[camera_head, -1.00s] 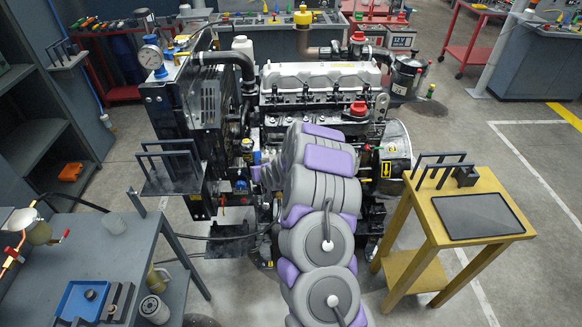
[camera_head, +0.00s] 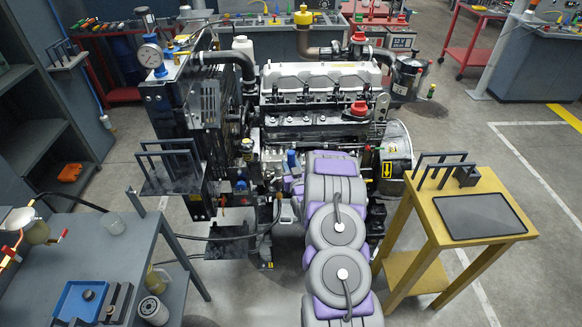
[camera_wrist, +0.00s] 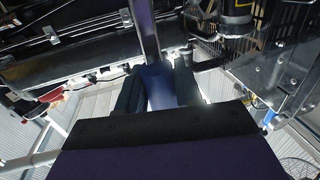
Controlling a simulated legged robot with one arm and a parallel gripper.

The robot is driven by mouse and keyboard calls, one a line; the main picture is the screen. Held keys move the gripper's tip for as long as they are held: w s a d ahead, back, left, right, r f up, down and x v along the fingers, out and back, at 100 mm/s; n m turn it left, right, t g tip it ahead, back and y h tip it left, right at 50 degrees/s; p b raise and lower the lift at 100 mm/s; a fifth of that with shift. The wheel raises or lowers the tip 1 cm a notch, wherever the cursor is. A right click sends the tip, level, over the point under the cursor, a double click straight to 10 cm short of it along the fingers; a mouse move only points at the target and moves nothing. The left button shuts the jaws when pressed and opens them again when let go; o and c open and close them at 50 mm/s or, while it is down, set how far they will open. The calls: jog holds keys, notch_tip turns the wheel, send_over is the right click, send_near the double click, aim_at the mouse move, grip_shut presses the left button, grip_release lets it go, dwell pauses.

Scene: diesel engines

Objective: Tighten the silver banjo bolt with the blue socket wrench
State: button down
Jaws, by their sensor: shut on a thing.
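My gripper (camera_wrist: 158,88) is shut on the blue socket wrench (camera_wrist: 157,84) in the wrist view. The wrench's blue part sits between the two dark fingers, and a shaft runs from it up to the top edge of the picture, beside the engine parts. In the head view my arm hides my gripper in front of the engine (camera_head: 320,75). A small blue piece (camera_head: 292,158) shows just left of my arm there; I cannot tell for sure that it is the wrench. I cannot make out the silver banjo bolt in either view, nor whether the wrench touches it.
A yellow table (camera_head: 485,188) with a dark pad stands at the right. A grey workbench (camera_head: 95,250) with a blue tray (camera_head: 82,300) stands at the lower left. A black rack (camera_head: 170,165) juts out left of my arm. Floor is free beyond the yellow table.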

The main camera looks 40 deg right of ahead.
jog(key=d+b+x, duration=0.1)
jog(key=x, duration=0.5)
jog(key=shift+d, duration=0.15)
dwell(0.3)
jog(key=shift+w+d+b, duration=0.3)
jog(key=shift+w, duration=0.2)
dwell(0.6)
jog(key=shift+w+d, duration=0.2)
jog(key=shift+w, duration=0.1)
jog(key=shift+w+d, duration=0.1)
jog(key=shift+w, duration=0.1)
dwell(0.4)
jog(key=shift+s+d+f+m, duration=0.15)
jog(key=shift+s+d+m, duration=0.2)
jog(key=shift+d+m, duration=0.35)
